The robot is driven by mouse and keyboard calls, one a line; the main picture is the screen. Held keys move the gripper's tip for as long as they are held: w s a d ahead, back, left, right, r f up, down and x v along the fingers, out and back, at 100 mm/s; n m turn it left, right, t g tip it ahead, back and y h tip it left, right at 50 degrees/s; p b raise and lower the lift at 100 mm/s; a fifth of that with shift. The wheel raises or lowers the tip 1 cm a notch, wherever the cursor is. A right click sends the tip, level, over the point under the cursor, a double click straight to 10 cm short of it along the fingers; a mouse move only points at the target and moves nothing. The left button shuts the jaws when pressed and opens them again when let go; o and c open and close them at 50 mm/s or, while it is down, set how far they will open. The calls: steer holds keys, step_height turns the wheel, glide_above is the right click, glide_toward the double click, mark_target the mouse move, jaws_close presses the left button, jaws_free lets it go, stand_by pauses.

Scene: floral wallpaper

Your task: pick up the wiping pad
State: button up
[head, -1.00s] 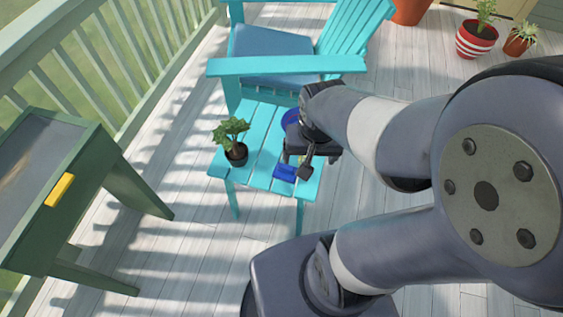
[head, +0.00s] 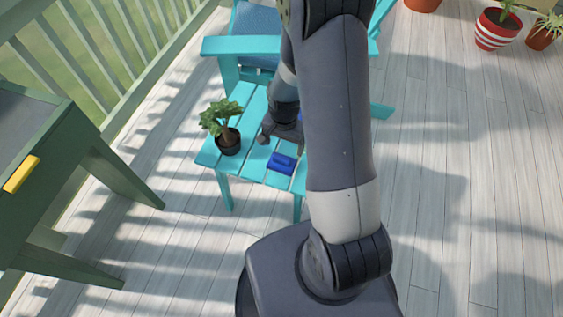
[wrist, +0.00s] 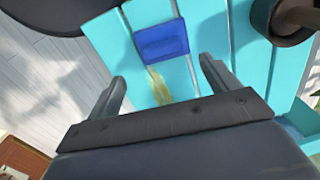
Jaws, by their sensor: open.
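The wiping pad (head: 281,163) is a small blue block with a raised, darker grip. It lies on the turquoise slatted side table (head: 240,165), near its front edge. In the wrist view the wiping pad (wrist: 161,39) is at the top centre, beyond my fingertips and roughly in line with the gap between them. My gripper (wrist: 158,72) is open and empty, its two fingers spread apart. In the head view my gripper (head: 272,135) is over the table, just behind the pad and apart from it, partly hidden by my arm.
A potted plant (head: 226,138) stands left of the pad on the table; its dark pot (wrist: 285,18) shows at the top right of the wrist view. A yellowish smear (wrist: 158,87) marks the slats. A turquoise chair (head: 250,45) stands behind.

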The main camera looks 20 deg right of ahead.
mark_target(282, 157)
steer(key=f, duration=0.5)
steer(key=f+b, duration=0.1)
steer(key=f, duration=0.2)
steer(key=shift+w+a, duration=0.1)
steer(key=shift+a, duration=0.15)
steer(key=c, duration=1.1)
